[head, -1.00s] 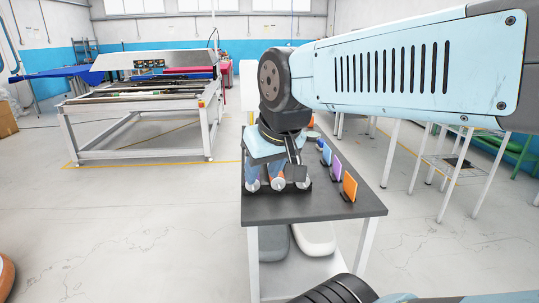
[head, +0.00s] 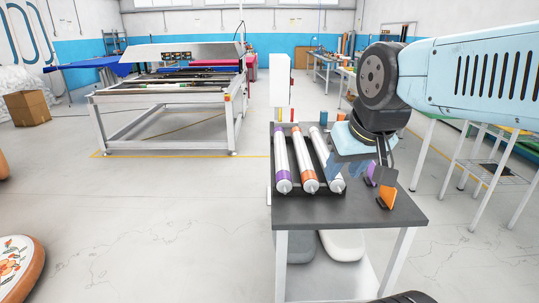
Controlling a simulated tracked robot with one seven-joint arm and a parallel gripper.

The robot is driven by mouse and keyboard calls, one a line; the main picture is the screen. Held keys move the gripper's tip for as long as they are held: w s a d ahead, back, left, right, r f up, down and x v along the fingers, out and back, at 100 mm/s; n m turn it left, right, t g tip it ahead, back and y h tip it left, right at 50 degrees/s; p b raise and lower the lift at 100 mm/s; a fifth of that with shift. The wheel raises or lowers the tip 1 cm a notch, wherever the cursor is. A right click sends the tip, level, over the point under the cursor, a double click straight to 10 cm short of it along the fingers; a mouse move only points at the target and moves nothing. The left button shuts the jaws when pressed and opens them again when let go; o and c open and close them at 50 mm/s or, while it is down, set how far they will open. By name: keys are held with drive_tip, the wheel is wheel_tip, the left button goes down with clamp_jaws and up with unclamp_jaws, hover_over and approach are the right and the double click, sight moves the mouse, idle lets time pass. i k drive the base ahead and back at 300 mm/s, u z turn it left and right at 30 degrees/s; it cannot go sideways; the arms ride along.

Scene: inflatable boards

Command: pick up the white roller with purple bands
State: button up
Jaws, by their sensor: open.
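The white roller with purple bands (head: 281,158) lies lengthwise at the left of a black tray (head: 293,193) on the dark table. A white roller with orange bands (head: 302,158) lies just to its right. My gripper (head: 364,170) hangs above the table to the right of the rollers, apart from the purple-banded one. It is open and nothing shows between its fingers, though the fingertips are partly obscured.
An orange card (head: 388,199) stands at the table's right edge, with a purple card (head: 371,174) behind it, partly hidden. Small coloured cylinders (head: 322,116) stand behind the tray. A large framed machine (head: 170,95) is back left. Open floor lies left of the table (head: 350,210).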

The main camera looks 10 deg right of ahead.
sight(284, 185)
drive_tip(key=z, duration=0.35)
drive_tip(key=i, duration=1)
drive_tip(key=u, duration=0.35)
